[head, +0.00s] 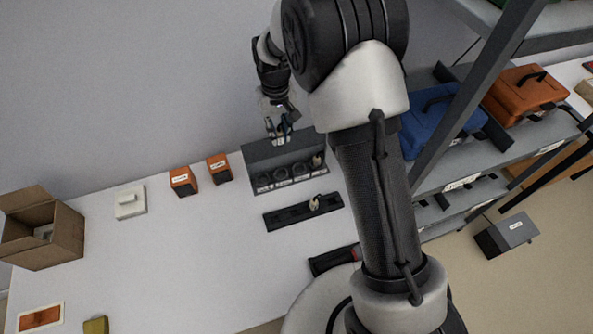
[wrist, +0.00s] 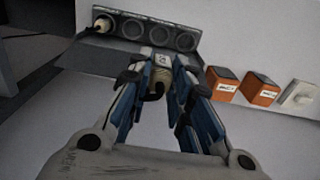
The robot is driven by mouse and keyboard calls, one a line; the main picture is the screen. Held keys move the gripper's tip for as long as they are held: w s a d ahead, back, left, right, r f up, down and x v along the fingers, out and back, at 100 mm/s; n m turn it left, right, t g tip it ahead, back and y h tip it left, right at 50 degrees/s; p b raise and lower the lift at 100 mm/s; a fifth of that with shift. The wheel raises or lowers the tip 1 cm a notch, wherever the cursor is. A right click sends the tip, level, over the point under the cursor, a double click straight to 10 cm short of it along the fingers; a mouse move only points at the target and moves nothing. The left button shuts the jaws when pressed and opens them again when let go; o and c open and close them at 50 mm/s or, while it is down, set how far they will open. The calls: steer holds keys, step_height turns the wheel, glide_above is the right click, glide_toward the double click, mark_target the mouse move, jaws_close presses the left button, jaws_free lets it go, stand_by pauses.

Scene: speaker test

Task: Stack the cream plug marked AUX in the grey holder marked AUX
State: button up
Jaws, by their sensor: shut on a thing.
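My gripper (head: 277,133) is shut on a cream plug (wrist: 156,83) with a pale marked face, held between the blue fingers in the wrist view; I cannot read its mark. The gripper is over the back edge of the grey holder (head: 256,153), a panel with a row of round sockets and small labels too small to read. In the wrist view the holder (wrist: 196,20) lies just beyond the fingertips, and the held plug appears apart from the sockets. Another cream plug (head: 317,160) sits in the end socket, also seen in the wrist view (wrist: 103,25).
A black strip (head: 276,221) with another cream plug (head: 314,203) lies in front of the holder. Two orange boxes (head: 183,181) (head: 219,169) and a white box (head: 130,201) stand to the left. An open cardboard box (head: 60,240) is at the far left. The table's middle is clear.

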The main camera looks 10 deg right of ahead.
steer(key=shift+w+a+f, duration=0.1)
steer(key=shift+w+a, duration=0.1)
steer(key=shift+w, duration=0.25)
step_height(320, 180, down, 19)
steer(key=b, duration=0.4)
steer(key=shift+w+f, duration=0.1)
steer(key=shift+f, duration=0.1)
steer(key=shift+b, duration=0.3)
steer(key=shift+f, duration=0.4)
steer(key=o, duration=0.9)
steer(key=shift+c, duration=0.2)
steer(key=shift+r, duration=0.1)
step_height(320, 180, up, 13)
steer(key=p, duration=0.3)
